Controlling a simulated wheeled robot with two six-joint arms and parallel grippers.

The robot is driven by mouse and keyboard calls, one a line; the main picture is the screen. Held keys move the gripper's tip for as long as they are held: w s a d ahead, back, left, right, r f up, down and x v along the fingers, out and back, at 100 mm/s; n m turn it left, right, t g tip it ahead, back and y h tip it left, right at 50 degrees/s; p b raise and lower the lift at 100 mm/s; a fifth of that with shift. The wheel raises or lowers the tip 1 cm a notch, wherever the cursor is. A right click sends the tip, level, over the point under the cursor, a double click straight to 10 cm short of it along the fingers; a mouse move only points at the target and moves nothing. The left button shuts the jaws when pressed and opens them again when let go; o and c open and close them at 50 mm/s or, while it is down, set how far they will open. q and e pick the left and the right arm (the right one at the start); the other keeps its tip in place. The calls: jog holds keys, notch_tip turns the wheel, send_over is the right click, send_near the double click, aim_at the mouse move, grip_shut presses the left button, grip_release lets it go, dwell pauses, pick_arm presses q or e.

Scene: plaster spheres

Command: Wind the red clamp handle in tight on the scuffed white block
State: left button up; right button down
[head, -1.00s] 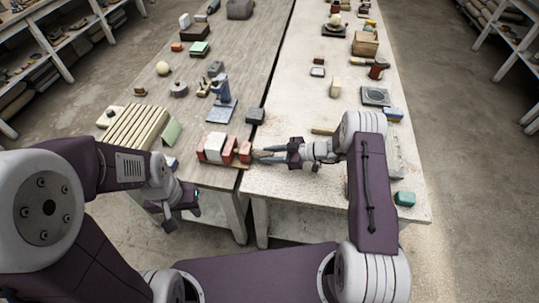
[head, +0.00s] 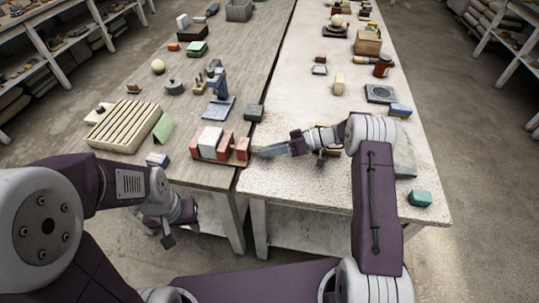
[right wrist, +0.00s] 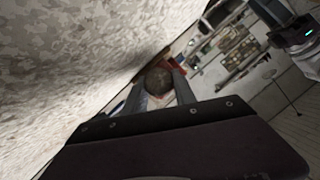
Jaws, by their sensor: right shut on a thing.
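The clamp (head: 222,161) stands at the near right corner of the left table, with red blocks along a wooden base. The white block (head: 210,138) sits between the left red block (head: 195,146) and the middle red block (head: 225,144). Any small gap or scuffs are too small to tell. My right gripper (head: 257,153) reaches in from the right and is shut on the clamp handle's round end, which looks dark brown in the right wrist view (right wrist: 158,80). The fingers hide most of the handle. My left gripper (head: 181,234) hangs open and empty before the table's front edge.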

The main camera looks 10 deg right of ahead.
dwell(0.3)
jog(key=c, duration=1)
grip_release()
jog(key=b+v, duration=0.1)
jog(key=v, duration=0.8)
jog(key=shift+w+d+b, duration=0.1)
jog(key=shift+b, duration=0.2)
